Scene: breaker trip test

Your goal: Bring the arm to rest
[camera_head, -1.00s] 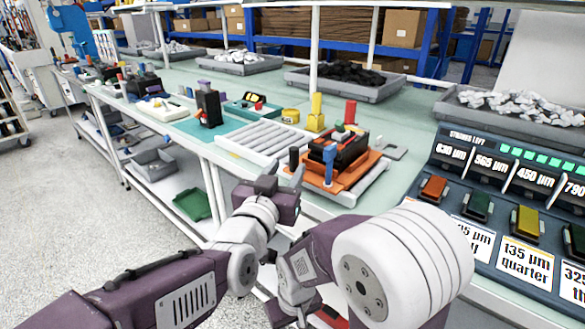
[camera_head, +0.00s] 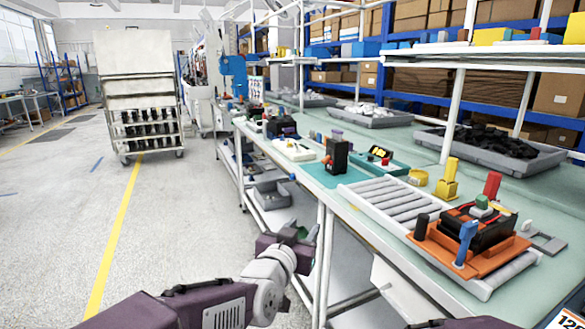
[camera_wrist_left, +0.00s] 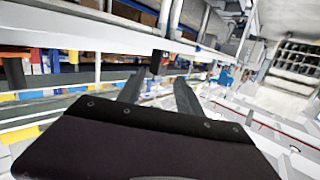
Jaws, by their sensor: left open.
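My left arm reaches in from the bottom of the head view. Its purple left gripper (camera_head: 304,236) is in front of the bench's near edge, to the left of the breaker fixture and apart from it. In the left wrist view its two dark fingers (camera_wrist_left: 158,92) stand apart with nothing between them. The black breaker (camera_head: 474,230) sits on the orange fixture (camera_head: 437,249), with a blue lever, a red post and a green knob around it. My right gripper is out of view.
The bench (camera_head: 347,222) runs along the right, with a grey roller strip (camera_head: 392,203), a black device (camera_head: 336,157) and a tray of black parts (camera_head: 490,150). A white rack cart (camera_head: 140,95) stands at the back left. The floor to the left is clear.

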